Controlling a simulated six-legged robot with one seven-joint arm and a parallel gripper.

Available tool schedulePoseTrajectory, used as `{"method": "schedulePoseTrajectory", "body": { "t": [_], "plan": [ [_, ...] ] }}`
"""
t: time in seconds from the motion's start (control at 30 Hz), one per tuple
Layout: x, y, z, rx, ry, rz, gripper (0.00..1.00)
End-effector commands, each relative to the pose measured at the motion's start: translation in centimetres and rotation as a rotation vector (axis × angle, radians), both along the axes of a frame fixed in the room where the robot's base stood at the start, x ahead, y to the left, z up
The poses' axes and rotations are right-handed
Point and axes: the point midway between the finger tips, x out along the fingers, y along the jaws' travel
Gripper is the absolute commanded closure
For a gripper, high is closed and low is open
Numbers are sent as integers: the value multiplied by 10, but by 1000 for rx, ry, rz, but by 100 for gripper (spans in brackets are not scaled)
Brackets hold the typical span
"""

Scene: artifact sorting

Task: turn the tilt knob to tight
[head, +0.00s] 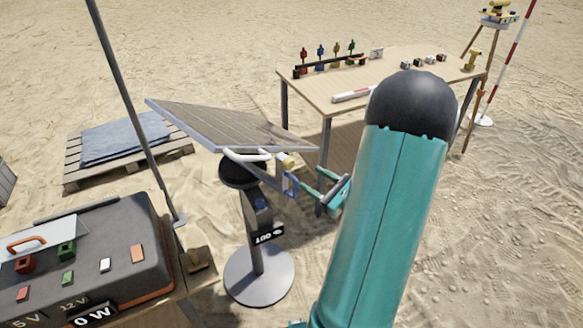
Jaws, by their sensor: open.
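A tilted solar panel (228,125) stands on a post with a round grey base (259,278). A white curved handle (247,155) and a small pale yellow cylinder (286,161) sit under the panel's near edge. A blue bracket-like piece (290,184) is just below them, at the right of the post. I cannot tell for sure which of these parts is the tilt knob, and no tight mark is readable. My gripper (313,184) is open, with teal fingers pointing left at the blue piece. Whether they touch it is unclear.
My teal arm fills the right centre and hides part of the wooden table (345,75), which holds small coloured items. A dark control case (120,250) is at lower left, beside a thin grey pole (130,110). A pallet with blue cloth (122,138) lies behind. Open sand is at right.

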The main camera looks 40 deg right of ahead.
Motion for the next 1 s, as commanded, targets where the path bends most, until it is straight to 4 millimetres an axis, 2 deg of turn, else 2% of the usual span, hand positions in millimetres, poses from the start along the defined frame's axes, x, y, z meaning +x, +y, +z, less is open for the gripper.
{"method": "schedulePoseTrajectory", "body": {
  "t": [0.2,0.4,0.57,0.8,0.87,1.0],
  "plan": [
    [45,5,0,-1,0,4,48],
    [75,9,-1,0,2,3,48],
    [85,11,0,0,1,1,48],
    [86,11,0,0,1,0,48],
    [85,11,0,0,1,0,58],
    [85,11,0,0,1,0,85]
  ]
}}
